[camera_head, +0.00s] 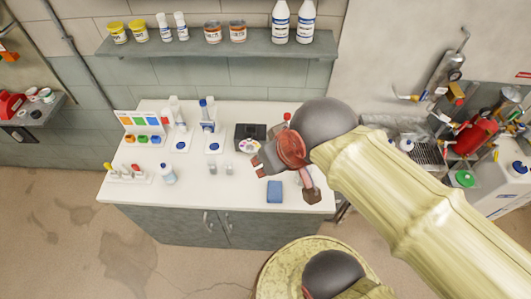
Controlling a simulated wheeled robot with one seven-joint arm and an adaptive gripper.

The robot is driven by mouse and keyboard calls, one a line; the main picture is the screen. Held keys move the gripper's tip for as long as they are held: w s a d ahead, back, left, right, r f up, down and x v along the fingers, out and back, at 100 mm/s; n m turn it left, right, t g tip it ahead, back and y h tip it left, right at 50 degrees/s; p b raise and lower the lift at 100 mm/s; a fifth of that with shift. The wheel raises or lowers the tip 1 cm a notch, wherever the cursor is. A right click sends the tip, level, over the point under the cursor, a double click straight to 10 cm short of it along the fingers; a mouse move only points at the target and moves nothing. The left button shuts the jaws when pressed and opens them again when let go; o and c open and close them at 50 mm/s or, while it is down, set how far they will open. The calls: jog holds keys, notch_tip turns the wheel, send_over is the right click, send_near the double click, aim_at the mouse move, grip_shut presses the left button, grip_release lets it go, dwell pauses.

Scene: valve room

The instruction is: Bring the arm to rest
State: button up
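My gripper (286,180) shows in the head view above the right part of the white counter. Its red body hangs below a dark round joint at the end of my pale, bamboo-like arm. One finger points left and the other points down. My arm reaches in from the lower right corner, raised and stretched out over the counter. A second dark round part of mine shows at the bottom edge.
The white counter (235,186) carries a blue block (274,191), a dark box (250,132), bottles and small coloured items. A shelf (190,45) with tubs and bottles hangs above. A red machine (473,135) and pipework stand at right. The floor at left is clear.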

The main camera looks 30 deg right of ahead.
notch_tip(320, 180, down, 22)
jog(key=b, duration=2.1)
jog(key=shift+r+b, duration=0.15)
jog(key=shift+b, duration=0.25)
